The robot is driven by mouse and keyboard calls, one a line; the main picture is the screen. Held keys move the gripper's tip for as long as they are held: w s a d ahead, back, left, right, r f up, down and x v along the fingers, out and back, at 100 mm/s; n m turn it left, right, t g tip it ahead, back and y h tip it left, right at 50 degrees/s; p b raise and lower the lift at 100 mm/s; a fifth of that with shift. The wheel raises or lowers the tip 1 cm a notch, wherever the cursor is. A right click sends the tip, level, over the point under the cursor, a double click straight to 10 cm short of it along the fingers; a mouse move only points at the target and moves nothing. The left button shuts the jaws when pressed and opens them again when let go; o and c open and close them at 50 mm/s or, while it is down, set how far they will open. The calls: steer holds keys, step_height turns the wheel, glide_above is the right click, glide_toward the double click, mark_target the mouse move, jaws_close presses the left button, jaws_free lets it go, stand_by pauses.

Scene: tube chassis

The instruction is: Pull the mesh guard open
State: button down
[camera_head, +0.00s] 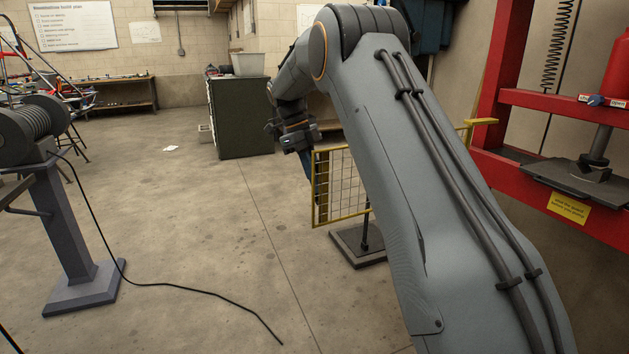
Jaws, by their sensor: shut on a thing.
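The mesh guard (340,178) is a yellow frame with a dark wire grid. It stands in the middle of the view, left of the red press, and its right part is hidden behind my arm. My gripper (303,150) is at the guard's upper left corner and is shut on the guard's left edge. The fingertips are small and partly hidden, so the exact contact is hard to make out. A yellow bar (482,122) shows right of my arm beside the press; its link to the guard is hidden.
The red press (505,95) stands at right with a yellow sign. A dark base plate (357,245) with a post is below the guard. A reel on a grey stand (75,230) is at left, its black cable (190,285) across the floor. A dark cabinet (243,115) stands behind.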

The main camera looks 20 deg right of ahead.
steer(key=shift+w+d, duration=0.1)
steer(key=shift+d, duration=0.2)
steer(key=c, duration=1.8)
jaws_free()
steer(key=shift+c, duration=0.2)
steer(key=shift+a, duration=0.25)
steer(key=v, duration=0.8)
